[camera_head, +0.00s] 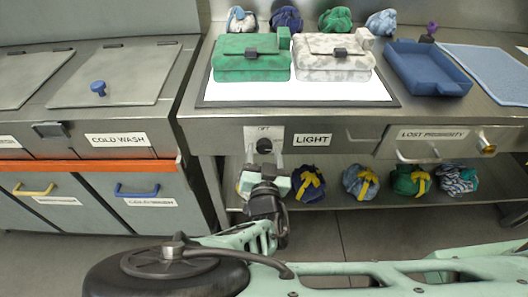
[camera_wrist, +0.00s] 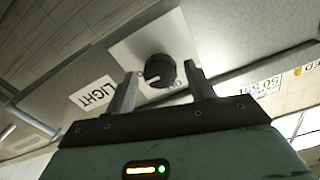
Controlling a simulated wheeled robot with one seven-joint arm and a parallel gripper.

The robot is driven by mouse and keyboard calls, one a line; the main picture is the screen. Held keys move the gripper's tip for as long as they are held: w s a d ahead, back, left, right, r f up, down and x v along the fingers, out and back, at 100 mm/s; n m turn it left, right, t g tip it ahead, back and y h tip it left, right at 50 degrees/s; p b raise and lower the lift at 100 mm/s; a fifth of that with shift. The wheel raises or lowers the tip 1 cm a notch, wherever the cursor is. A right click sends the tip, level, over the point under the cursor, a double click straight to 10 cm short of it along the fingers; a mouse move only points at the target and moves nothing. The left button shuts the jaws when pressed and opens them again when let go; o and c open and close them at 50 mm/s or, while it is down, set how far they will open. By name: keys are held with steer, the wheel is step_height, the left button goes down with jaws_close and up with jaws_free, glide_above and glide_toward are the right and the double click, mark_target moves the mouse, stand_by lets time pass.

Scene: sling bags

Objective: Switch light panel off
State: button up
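The light panel (camera_head: 300,94) is a bright white surface in a dark frame on the counter, under two bags. Its black round knob (camera_head: 264,145) sits on a white plate on the counter front, with "OFF" printed above and a "LIGHT" label (camera_head: 312,140) to the right. In the wrist view the knob (camera_wrist: 160,70) shows a pale mark on its face. My gripper (camera_wrist: 160,72) is open, its two fingers on either side of the knob in the picture. I cannot tell if they touch it.
A green bag (camera_head: 250,60) and a white patterned bag (camera_head: 334,60) stand on the panel. A blue tray (camera_head: 425,70) is to the right. A handle (camera_head: 365,135) and the "LOST PROPERTY" drawer (camera_head: 440,145) lie right of the knob. Bundles (camera_head: 361,182) fill the lower shelf.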

steer(key=c, duration=0.8)
steer(key=shift+o, duration=0.2)
steer(key=shift+n, duration=0.4)
steer(key=n, duration=0.4)
steer(key=shift+b, duration=0.35)
steer(key=n, duration=0.9)
steer(key=shift+r+p, duration=0.1)
steer(key=shift+p, duration=0.2)
steer(key=shift+n, duration=2)
